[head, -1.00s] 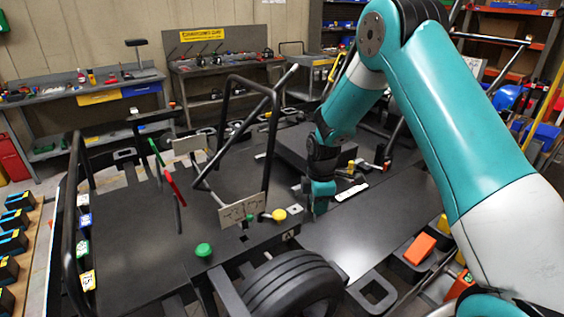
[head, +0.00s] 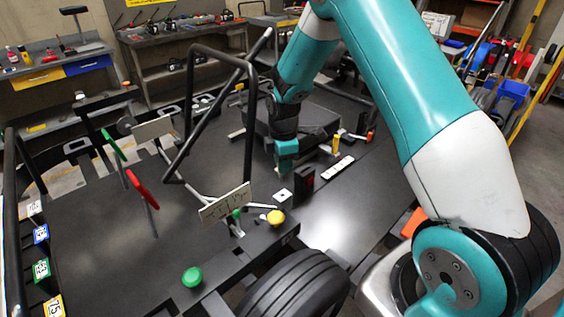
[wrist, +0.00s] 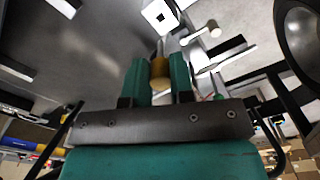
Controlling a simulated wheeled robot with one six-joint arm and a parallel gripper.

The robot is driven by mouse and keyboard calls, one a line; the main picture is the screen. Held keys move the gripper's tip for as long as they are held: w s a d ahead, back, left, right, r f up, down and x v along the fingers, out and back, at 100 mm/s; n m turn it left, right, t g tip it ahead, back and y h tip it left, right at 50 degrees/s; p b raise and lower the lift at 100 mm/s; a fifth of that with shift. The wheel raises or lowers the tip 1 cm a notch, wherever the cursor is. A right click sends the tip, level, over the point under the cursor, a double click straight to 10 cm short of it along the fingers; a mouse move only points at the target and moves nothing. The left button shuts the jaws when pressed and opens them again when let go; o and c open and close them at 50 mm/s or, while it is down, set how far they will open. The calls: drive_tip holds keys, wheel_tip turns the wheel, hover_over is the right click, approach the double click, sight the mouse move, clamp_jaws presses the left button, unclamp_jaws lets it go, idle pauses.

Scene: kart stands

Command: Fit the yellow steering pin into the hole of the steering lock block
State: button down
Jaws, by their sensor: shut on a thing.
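My gripper (wrist: 160,75) is shut on the yellow steering pin (wrist: 160,71), a short golden cylinder gripped between two teal fingers in the wrist view. In the head view my gripper (head: 287,165) points down over the dark deck, and the pin is hidden there. The steering lock block looks to be the small pale block with a dark square hole (head: 284,197), just in front of my gripper. It also shows at the top of the wrist view (wrist: 158,15), beyond the pin and apart from it.
A dark block with a red mark (head: 304,181) stands close to the right. A yellow knob (head: 276,217), a sign plate (head: 226,203) and a green knob (head: 192,277) are nearby. A black tube frame (head: 250,125) rises to the left.

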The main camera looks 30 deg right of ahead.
drive_tip(key=shift+d, duration=0.15)
drive_tip(key=shift+f, duration=0.2)
drive_tip(key=shift+f+b, duration=3.3)
drive_tip(key=shift+f, duration=1.3)
drive_tip(key=shift+s+f, duration=0.1)
drive_tip(key=shift+f, duration=0.2)
drive_tip(key=c, duration=0.9)
unclamp_jaws()
wheel_tip(320, 180, up, 18)
drive_tip(key=b, duration=0.3)
drive_tip(key=shift+f, duration=0.25)
